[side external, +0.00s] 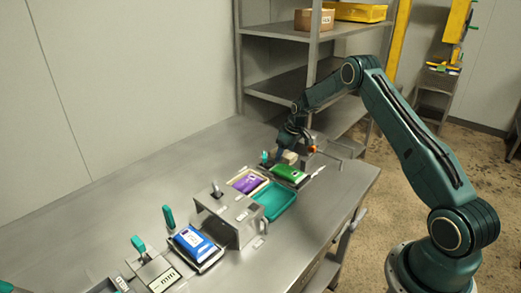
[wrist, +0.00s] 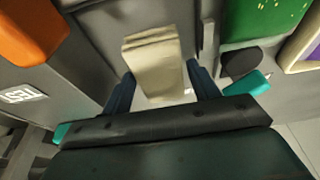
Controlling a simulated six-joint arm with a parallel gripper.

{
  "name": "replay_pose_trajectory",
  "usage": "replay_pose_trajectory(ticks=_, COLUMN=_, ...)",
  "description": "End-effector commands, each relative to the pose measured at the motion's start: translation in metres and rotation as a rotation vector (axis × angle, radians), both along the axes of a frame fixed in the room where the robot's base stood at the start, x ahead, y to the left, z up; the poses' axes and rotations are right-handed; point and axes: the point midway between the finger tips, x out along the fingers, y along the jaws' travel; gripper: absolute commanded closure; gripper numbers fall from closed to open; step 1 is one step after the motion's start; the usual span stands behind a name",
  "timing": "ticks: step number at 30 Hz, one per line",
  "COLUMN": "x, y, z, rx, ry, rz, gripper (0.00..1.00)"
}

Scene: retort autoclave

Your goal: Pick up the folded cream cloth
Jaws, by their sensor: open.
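The folded cream cloth (wrist: 153,52) stands out pale in the middle of the wrist view, with its folded layers showing along the top edge. In the side external view the cloth (side external: 290,157) is a small pale block at the far end of the steel table, partly hidden by my gripper (side external: 288,152). In the wrist view my gripper (wrist: 160,74) is open, with one dark blue finger on each side of the cloth's near part. Gaps show between fingers and cloth near the tips; I cannot tell whether either finger touches it.
A green pouch (side external: 290,173) lies close to the cloth, with a purple pouch (side external: 250,182) and a teal tray (side external: 275,201) nearby. An orange object (wrist: 30,28) is left of the cloth in the wrist view. A shelf rack (side external: 315,60) stands behind.

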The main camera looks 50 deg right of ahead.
Motion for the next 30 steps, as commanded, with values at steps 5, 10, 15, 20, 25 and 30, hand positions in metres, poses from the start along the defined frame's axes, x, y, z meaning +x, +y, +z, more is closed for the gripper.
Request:
replay_pose_trajectory(ticks=5, x=0.0000, y=-0.0001, z=-0.0006, rx=0.000, ry=0.000, rz=0.000, gripper=0.40)
replay_pose_trajectory(ticks=10, x=-0.0001, y=0.0000, z=-0.0023, rx=0.000, ry=0.000, rz=0.000, gripper=0.40)
replay_pose_trajectory(ticks=15, x=0.0000, y=0.0000, z=-0.0040, rx=0.000, ry=0.000, rz=0.000, gripper=0.40)
replay_pose_trajectory(ticks=20, x=0.0000, y=-0.0001, z=-0.0048, rx=0.000, ry=0.000, rz=0.000, gripper=0.40)
replay_pose_trajectory(ticks=25, x=0.0000, y=-0.0001, z=-0.0049, rx=0.000, ry=0.000, rz=0.000, gripper=0.40)
replay_pose_trajectory(ticks=30, x=0.0000, y=-0.0001, z=-0.0049, rx=0.000, ry=0.000, rz=0.000, gripper=0.56)
